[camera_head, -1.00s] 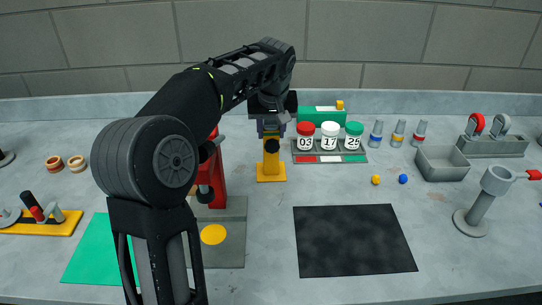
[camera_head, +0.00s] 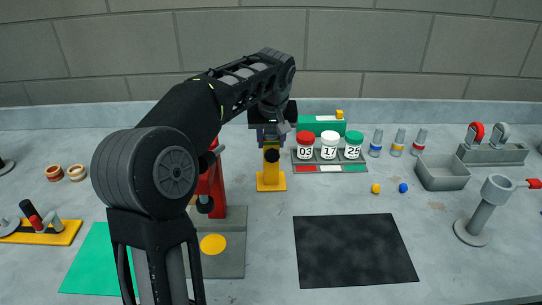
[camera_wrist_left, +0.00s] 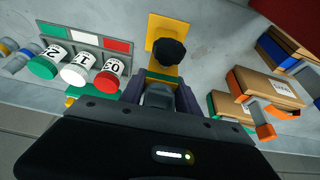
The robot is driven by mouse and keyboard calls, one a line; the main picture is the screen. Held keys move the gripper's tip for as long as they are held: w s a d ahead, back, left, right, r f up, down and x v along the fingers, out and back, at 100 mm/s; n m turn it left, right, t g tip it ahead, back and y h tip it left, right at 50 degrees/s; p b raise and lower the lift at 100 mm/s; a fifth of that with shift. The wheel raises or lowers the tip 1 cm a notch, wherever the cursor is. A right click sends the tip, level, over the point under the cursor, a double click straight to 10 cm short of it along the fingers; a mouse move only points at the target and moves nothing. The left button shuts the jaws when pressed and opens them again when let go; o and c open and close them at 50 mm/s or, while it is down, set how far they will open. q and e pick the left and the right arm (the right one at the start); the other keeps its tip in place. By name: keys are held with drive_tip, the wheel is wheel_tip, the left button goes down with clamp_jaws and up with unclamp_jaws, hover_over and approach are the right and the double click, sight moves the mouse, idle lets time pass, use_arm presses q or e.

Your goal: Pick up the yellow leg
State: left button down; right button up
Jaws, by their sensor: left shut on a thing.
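The yellow leg (camera_head: 271,182) stands upright on its flat square base on the grey table, with a black knob on its front. My left gripper (camera_head: 271,138) comes down from above and is shut on the upper part of the leg. In the left wrist view the leg's yellow base (camera_wrist_left: 165,27) and black knob (camera_wrist_left: 169,52) show just beyond the fingers (camera_wrist_left: 160,97). The gripped part is mostly hidden by the fingers. The base appears to rest on the table. My right gripper is not in view.
A red stand (camera_head: 212,185) is close left of the leg. A rack (camera_head: 330,168) with three numbered jars is close right. Cartons (camera_wrist_left: 268,92) show in the left wrist view. A black mat (camera_head: 355,250) lies in front, with bare table around it.

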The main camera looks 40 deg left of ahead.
use_arm(q)
drive_tip(key=shift+r, duration=0.2)
wheel_tip(320, 180, up, 10)
drive_tip(key=shift+f+p, duration=0.15)
drive_tip(key=shift+p, duration=0.25)
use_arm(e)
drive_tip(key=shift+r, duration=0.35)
